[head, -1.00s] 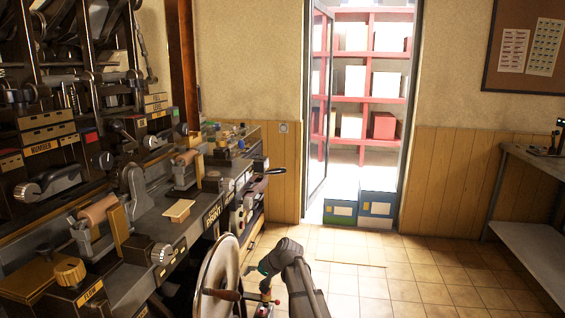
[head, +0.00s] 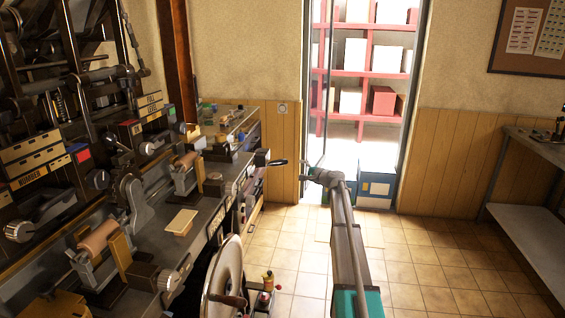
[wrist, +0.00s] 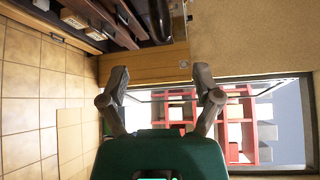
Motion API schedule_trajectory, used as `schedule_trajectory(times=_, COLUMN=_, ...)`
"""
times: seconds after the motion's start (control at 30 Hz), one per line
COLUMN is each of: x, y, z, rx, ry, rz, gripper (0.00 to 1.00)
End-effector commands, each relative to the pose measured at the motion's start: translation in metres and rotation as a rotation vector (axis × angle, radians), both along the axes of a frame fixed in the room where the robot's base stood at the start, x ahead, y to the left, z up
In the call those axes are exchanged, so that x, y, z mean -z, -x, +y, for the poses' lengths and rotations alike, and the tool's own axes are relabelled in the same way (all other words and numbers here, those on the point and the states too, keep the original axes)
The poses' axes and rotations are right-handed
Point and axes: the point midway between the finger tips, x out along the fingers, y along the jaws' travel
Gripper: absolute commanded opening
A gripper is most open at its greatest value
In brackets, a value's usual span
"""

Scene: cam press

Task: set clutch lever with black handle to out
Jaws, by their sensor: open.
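A lever with a black handle (head: 277,162) sticks out at the right end of the machine bench, roughly level; it is the only clear match for the clutch lever. In the wrist view a dark rounded shape (wrist: 158,20), probably this handle, shows at the top edge, cut off by the frame. My gripper (wrist: 160,73) is open and empty, its fingers spread well apart, with the dark shape ahead of and above the tips. In the head view my arm's end is just right of the handle and apart from it; its fingers are not clear there.
The machine (head: 150,200) fills the left side. A doorway with red shelves (head: 370,60) and blue boxes (head: 376,190) lies beyond. The tiled floor at right is clear.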

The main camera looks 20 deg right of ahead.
Motion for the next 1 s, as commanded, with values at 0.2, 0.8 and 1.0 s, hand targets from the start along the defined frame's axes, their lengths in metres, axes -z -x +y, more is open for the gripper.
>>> schedule_trajectory(times=0.2, x=0.000, y=0.001, z=-0.005, rx=0.005, ry=0.002, rz=0.000, gripper=0.82)
schedule_trajectory(times=0.8, x=0.007, y=-0.056, z=0.012, rx=0.004, ry=0.003, rz=0.001, gripper=0.82)
schedule_trajectory(times=1.0, x=0.011, y=-0.085, z=0.021, rx=0.006, ry=0.003, rz=0.001, gripper=0.82)
